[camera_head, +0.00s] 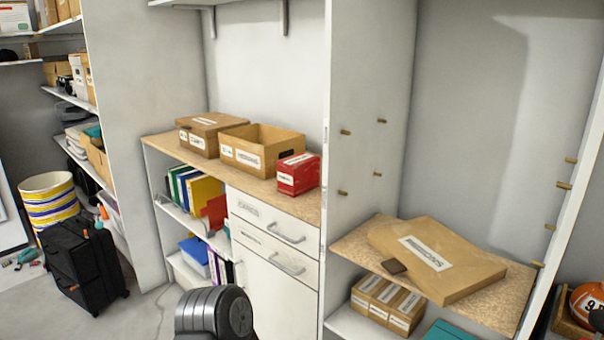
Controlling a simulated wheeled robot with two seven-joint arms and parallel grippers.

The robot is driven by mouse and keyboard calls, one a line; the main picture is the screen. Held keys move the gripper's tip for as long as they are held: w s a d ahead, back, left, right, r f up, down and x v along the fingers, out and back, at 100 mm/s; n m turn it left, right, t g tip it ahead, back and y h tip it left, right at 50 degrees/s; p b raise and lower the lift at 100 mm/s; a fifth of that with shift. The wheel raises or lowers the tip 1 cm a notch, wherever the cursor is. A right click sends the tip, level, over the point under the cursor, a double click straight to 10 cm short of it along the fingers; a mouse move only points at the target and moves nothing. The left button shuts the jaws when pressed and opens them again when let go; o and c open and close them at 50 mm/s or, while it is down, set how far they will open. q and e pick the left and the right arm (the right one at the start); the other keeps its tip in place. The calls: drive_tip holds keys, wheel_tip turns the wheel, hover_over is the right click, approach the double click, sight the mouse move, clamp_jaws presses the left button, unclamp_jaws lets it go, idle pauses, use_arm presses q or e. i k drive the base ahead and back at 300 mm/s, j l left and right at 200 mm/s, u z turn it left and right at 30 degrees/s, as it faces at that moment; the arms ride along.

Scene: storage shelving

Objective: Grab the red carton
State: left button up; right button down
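The red carton (298,174) is a small box with a white label. It stands upright on the wooden top (300,204) of the white drawer cabinet, near its right end and close to the tall white partition. An open cardboard box (258,150) stands just left of it. A dark, ribbed, rounded part shows at the bottom edge, below the cabinet; it looks like part of my arm. No gripper fingers are in view.
A closed cardboard box (207,133) stands left of the open one. The partition (356,150) rises right of the carton. A flat parcel (435,258) lies on the right shelf. A black suitcase (85,262) and striped bin (48,200) stand on the left floor.

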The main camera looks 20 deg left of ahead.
sight(297, 175)
drive_tip(key=i+j+z, duration=0.15)
drive_tip(key=j+z, duration=0.3)
drive_tip(key=j, duration=0.7)
drive_tip(key=j+z, duration=0.4)
drive_tip(key=j, duration=0.7)
